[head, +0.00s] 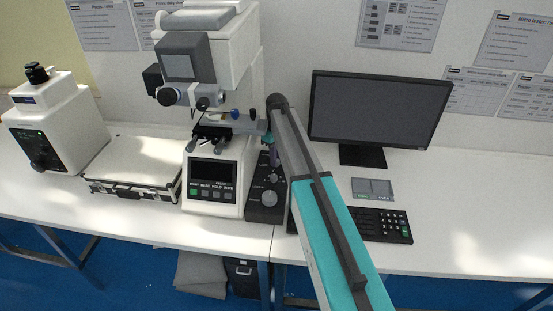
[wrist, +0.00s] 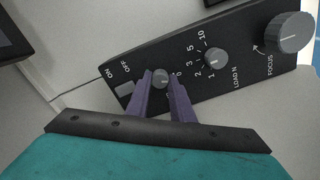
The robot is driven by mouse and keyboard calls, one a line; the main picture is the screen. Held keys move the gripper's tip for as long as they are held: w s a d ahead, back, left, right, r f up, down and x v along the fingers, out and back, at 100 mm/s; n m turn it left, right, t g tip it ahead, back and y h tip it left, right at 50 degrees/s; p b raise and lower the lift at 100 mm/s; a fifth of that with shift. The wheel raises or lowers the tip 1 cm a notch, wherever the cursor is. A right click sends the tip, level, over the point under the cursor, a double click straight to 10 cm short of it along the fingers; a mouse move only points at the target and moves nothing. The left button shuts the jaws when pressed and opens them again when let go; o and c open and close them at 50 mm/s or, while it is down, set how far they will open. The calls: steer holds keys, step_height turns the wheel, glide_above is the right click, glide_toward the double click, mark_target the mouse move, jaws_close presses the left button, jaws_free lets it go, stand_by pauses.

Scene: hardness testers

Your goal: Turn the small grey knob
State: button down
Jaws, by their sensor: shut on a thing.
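A small grey knob (wrist: 160,77) stands on a black control panel (wrist: 130,68), between an ON/OFF switch and the LOAD N knob. My gripper (wrist: 161,84) has its two purple fingers shut on this knob, one at each side. The fingers hide part of the knob and the print around it. In the head view the panel (head: 256,208) stands just right of the white tester, and my arm comes down over it. The knob in my grip is hidden there.
The LOAD N knob (wrist: 214,57) and the larger FOCUS knob (wrist: 289,33) rise from the same panel, right of my fingers. The switch (wrist: 124,88) is left of them. The tester (head: 214,178) stands close left; a keyboard (head: 385,225) and monitor (head: 378,110) are right.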

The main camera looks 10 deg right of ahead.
steer(key=c, duration=1.6)
jaws_free()
steer(key=shift+o, duration=0.2)
steer(key=shift+r, duration=0.1)
steer(key=shift+r+b, duration=0.75)
steer(key=shift+r, duration=0.3)
steer(key=shift+s+r+b, duration=0.35)
steer(key=shift+s+r, duration=0.1)
steer(key=shift+r, duration=0.15)
steer(key=shift+s+r+b, duration=0.25)
steer(key=shift+s+b, duration=0.45)
steer(key=shift+s, duration=1.85)
steer(key=shift+s+r+b, duration=0.25)
steer(key=shift+s+b, duration=0.45)
steer(key=shift+s, duration=1.8)
steer(key=shift+s+r+b, duration=0.25)
steer(key=shift+s+b, duration=0.45)
steer(key=shift+s, duration=1.85)
